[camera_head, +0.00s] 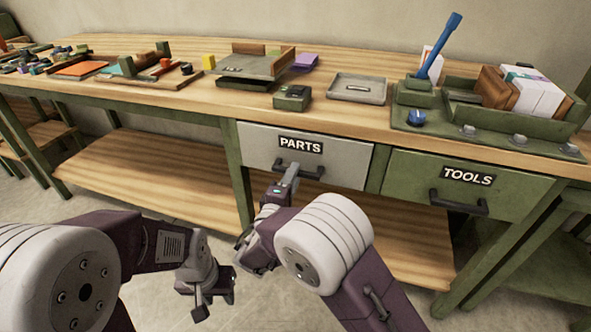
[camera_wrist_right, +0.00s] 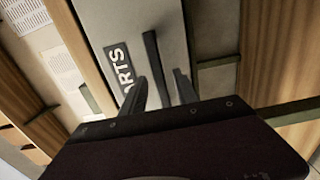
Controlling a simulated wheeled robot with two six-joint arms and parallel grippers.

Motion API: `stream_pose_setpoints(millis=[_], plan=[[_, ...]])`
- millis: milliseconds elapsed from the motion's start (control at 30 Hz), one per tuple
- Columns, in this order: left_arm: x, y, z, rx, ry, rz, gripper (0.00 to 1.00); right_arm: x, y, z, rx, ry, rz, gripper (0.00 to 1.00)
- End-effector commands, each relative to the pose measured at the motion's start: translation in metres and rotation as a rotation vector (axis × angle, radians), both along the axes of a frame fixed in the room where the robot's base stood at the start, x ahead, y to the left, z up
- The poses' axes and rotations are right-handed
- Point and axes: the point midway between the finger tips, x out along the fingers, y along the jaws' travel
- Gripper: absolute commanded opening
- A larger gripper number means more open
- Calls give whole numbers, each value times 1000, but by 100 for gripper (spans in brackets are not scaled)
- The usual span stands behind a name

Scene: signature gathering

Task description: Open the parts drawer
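The parts drawer (camera_head: 345,160) has a light grey front with a black PARTS label and a dark bar handle (camera_head: 312,174). Its front looks flush with the bench frame, so it appears closed. My right gripper (camera_head: 288,180) reaches up to the left part of the handle. In the right wrist view, its two fingers (camera_wrist_right: 162,85) are apart, with the handle (camera_wrist_right: 151,55) running between them; contact cannot be told. The PARTS label (camera_wrist_right: 121,68) is partly hidden by a finger there. My left gripper (camera_head: 205,296) hangs low at the left, away from the drawer; its finger opening is unclear.
A green tools drawer (camera_head: 410,178) is right of the parts drawer. The wooden benchtop (camera_head: 205,98) holds trays, a small green box (camera_head: 292,97) and a green organizer (camera_head: 480,130) with papers. A lower shelf (camera_head: 150,175) runs beneath. Open floor lies in front.

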Motion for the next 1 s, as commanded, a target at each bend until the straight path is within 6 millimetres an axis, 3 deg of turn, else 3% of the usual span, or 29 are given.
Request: stream_pose_setpoints(millis=[167, 433, 567, 600, 1000], plan=[[0, 0, 7, 0, 0, 0, 36, 19, -7, 1, 0, 0, -1, 36], [0, 0, 7, 0, 0, 0, 36, 22, -7, 0, 1, 0, 0, 36], [0, 0, 7, 0, 0, 0, 36, 22, -7, 0, 1, 0, 0, 3], [0, 0, 7, 0, 0, 0, 36, 22, -7, 0, 1, 0, 0, 0], [0, 0, 7, 0, 0, 0, 36, 22, -7, -1, 1, 1, 0, 0]])
